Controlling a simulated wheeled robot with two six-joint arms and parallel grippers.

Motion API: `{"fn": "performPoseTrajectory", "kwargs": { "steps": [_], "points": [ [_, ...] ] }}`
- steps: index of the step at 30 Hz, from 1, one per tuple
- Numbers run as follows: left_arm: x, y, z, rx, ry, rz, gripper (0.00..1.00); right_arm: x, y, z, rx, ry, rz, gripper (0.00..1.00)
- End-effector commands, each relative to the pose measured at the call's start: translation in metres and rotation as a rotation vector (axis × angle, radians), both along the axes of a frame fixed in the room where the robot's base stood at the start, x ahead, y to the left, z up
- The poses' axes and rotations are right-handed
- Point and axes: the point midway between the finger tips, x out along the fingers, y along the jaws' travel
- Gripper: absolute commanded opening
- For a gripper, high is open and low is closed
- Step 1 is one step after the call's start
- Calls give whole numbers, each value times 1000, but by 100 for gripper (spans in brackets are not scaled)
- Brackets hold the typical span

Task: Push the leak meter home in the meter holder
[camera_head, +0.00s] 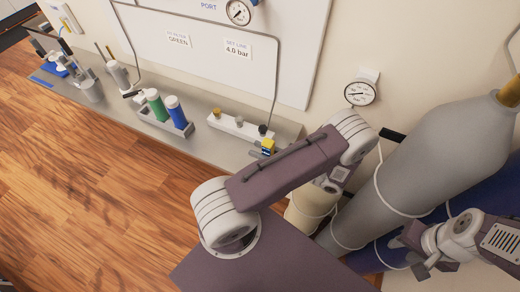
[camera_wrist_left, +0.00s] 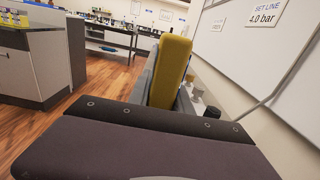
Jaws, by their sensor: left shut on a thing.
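A yellow leak meter (camera_head: 268,146) with a dark blue part shows at the right end of the grey bench in the head view. In the left wrist view the yellow body (camera_wrist_left: 171,66) stands up between the grey fingers of my left gripper (camera_wrist_left: 168,82), which is shut on it. In the head view my left arm link covers most of that gripper. The meter holder is not clearly visible, and I cannot tell how deep the meter sits in it. My right gripper (camera_head: 416,255) is at the lower right, away from the bench, its finger gap unclear.
A white block (camera_head: 238,127) with several small fittings lies left of the meter. A rack (camera_head: 166,124) holds green and blue bottles further left. A wall gauge (camera_head: 360,93) hangs above. Wooden floor is clear at left.

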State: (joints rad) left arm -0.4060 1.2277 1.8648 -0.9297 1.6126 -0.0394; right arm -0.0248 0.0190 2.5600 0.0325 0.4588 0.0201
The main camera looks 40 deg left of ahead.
Motion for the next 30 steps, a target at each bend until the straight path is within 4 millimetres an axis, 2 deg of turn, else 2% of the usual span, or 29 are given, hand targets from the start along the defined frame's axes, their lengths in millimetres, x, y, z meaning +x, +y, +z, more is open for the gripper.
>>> {"fn": "performPoseTrajectory", "kwargs": {
  "steps": [26,27,29,30],
  "points": [
    [0,0,-23,0,0,0,0,0,0,-19,0,0,0,36],
    [0,0,-22,0,0,0,31,0,0,-18,0,0,0,36],
    [0,0,-22,0,0,0,47,0,0,-18,0,0,0,36],
    [0,0,-22,0,0,0,51,0,0,-18,0,0,0,36]
  ]
}}
